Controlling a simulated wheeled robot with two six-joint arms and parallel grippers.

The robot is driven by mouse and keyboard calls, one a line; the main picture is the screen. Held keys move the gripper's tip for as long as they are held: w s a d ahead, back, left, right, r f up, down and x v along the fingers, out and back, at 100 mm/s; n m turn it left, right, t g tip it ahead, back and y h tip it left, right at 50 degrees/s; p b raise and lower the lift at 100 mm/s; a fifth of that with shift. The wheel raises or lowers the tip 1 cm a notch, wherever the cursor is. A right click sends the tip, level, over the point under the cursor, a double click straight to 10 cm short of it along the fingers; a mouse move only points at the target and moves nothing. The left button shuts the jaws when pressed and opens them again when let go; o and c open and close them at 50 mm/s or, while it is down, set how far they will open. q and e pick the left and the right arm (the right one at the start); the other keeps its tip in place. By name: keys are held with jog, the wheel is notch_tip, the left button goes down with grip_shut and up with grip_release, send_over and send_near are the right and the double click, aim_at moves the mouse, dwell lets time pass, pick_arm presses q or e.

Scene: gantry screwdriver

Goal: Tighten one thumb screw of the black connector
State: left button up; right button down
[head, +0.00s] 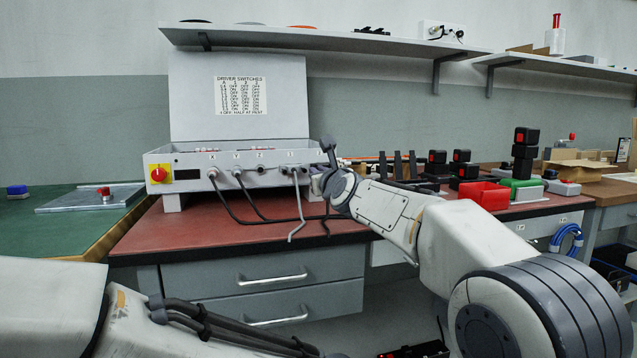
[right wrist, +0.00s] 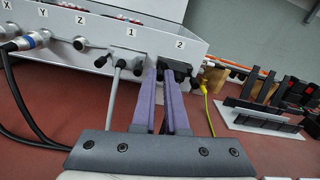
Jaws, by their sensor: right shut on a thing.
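The black connector (right wrist: 182,72) sits at the socket marked 2 on the front of the grey driver box in the right wrist view. In the head view it is mostly hidden by my right gripper (head: 318,180). The purple fingers of my right gripper (right wrist: 165,70) are closed around a small dark part at the connector's left side, which looks like its left thumb screw. The fingers hide most of that screw, so I cannot tell how far in it is. My left arm shows at the lower left of the head view, but its gripper is out of frame.
A grey connector (right wrist: 128,64) with black thumb screws sits at socket 1, close left of my fingers. Round plugs and cables hang from the grey box (head: 205,170). A black rack (right wrist: 262,105) and a red bin (head: 485,195) stand to the right.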

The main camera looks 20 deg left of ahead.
jog(key=m, duration=0.2)
jog(key=shift+f+m+b, duration=0.15)
jog(key=shift+m+b, duration=0.15)
jog(key=shift+m, duration=0.1)
jog(key=m, duration=0.3)
jog(key=shift+m, duration=0.3)
jog(key=m+b, duration=0.1)
jog(key=m, duration=0.2)
jog(key=shift+m, duration=0.3)
jog(key=m, duration=0.3)
jog(key=shift+m, duration=0.4)
jog(key=m, duration=0.7)
jog(key=shift+b, duration=0.4)
jog(key=m, duration=0.6)
jog(key=shift+b, duration=0.35)
jog(key=shift+m, duration=0.4)
jog(key=c, duration=0.9)
grip_release()
